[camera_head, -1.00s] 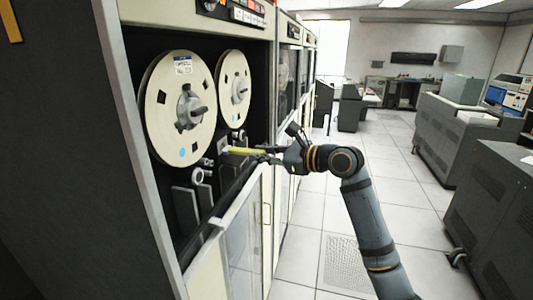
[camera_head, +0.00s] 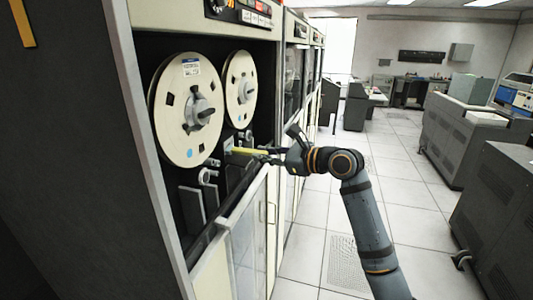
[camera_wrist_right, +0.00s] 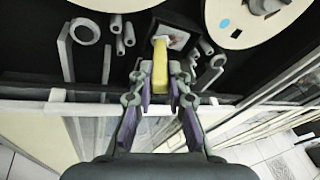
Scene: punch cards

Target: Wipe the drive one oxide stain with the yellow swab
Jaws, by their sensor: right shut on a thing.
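My right gripper (camera_head: 272,156) is shut on the yellow swab (camera_head: 246,151) in front of the open tape drive (camera_head: 173,190). In the right wrist view the swab (camera_wrist_right: 160,66) points away from the gripper (camera_wrist_right: 160,92). Its pale tip overlaps a small light plate with a dark reddish-brown stain (camera_wrist_right: 176,39), between rollers on the black deck. I cannot tell whether the tip touches the stain. In the head view the plate is mostly hidden behind the swab. My left gripper is not in view.
Two cream tape reels, the near one (camera_head: 187,105) and the far one (camera_head: 240,90), sit above the swab. A framed glass door (camera_head: 247,235) stands below the opening. Grey cabinets (camera_head: 495,200) stand at the right, with clear floor (camera_head: 405,165) between.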

